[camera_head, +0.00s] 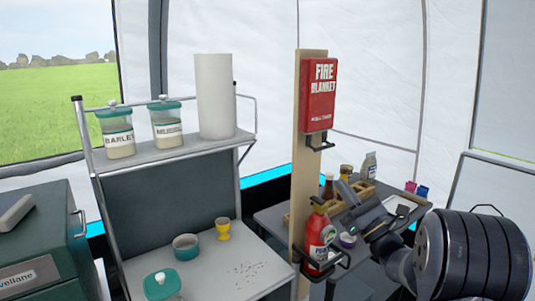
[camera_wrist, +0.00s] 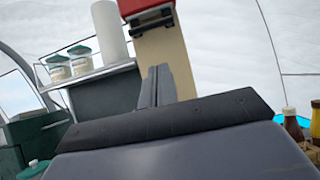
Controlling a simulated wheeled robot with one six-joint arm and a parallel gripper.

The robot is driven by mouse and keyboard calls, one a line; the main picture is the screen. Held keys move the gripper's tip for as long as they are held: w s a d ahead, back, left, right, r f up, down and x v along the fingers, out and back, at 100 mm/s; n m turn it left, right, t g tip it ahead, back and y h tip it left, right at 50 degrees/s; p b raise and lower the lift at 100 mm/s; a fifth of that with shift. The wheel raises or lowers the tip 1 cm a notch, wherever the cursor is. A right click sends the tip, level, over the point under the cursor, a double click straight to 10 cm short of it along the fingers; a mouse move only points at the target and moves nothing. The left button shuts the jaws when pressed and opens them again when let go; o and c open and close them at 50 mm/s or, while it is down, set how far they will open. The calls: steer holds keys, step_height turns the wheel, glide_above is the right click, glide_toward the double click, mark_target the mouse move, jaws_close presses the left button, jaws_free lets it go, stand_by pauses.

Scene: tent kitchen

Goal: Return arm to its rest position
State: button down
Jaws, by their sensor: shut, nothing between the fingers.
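My arm (camera_head: 470,255) reaches in from the lower right in the head view. My gripper (camera_head: 350,195) is shut and empty, at the right of the wooden post, in front of the side table with the condiments. In the wrist view my gripper (camera_wrist: 157,75) points up toward the post, its fingers together with nothing between them. The fingertips show in front of the post, and I cannot tell their distance from it.
A wooden post (camera_head: 309,160) carries a red fire blanket box (camera_head: 320,95) and a red extinguisher (camera_head: 318,235). A side table (camera_head: 275,218) holds several bottles and a wooden caddy. A shelf unit (camera_head: 175,152) with jars and a paper roll stands left, with a green cooker (camera_head: 40,235) beyond.

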steer(key=w+a+r+p, duration=0.3)
steer(key=r+p, duration=0.1)
steer(key=r, duration=0.2)
steer(key=shift+w+p, duration=0.3)
steer(key=shift+w, duration=0.1)
